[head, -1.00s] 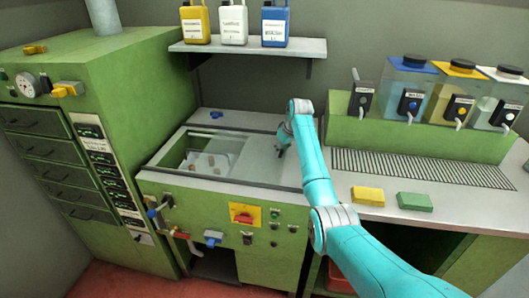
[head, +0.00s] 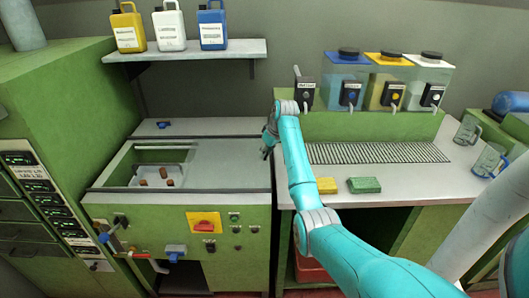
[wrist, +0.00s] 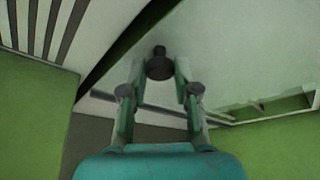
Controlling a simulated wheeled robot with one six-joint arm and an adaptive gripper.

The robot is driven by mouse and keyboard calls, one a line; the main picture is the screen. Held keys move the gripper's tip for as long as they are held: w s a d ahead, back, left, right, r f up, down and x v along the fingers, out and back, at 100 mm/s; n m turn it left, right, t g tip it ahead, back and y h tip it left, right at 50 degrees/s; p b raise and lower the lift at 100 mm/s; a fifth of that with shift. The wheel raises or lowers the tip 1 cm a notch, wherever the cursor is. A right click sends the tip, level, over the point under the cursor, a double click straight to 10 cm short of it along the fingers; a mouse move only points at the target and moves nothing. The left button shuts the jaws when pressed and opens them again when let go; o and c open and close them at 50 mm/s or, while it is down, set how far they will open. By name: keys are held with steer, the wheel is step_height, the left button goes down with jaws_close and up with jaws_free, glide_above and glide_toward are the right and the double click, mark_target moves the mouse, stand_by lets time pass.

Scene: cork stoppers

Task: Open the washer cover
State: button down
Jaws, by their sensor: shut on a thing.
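The washer (head: 130,212) is the green machine at the left centre of the head view, with a pale top. Several brown corks (head: 143,182) show in the basin there. In the wrist view the cover (wrist: 235,60) fills the upper right, with a dark round knob (wrist: 159,66) at its edge. My gripper (wrist: 159,75) is shut on this knob; it also shows in the head view (head: 268,147), at the cover's right end, where the arm hides the knob.
A yellow block (head: 326,185) and a green block (head: 364,185) lie on the counter right of my arm. A slatted drain (head: 375,153) and several dispensers (head: 345,80) stand behind them. A shelf (head: 185,51) with bottles hangs above the washer.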

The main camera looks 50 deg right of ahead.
steer(key=c, duration=0.9)
jaws_free()
steer(key=shift+o, duration=0.2)
steer(key=shift+r, duration=0.1)
steer(key=v, duration=1.1)
steer(key=shift+r, duration=0.35)
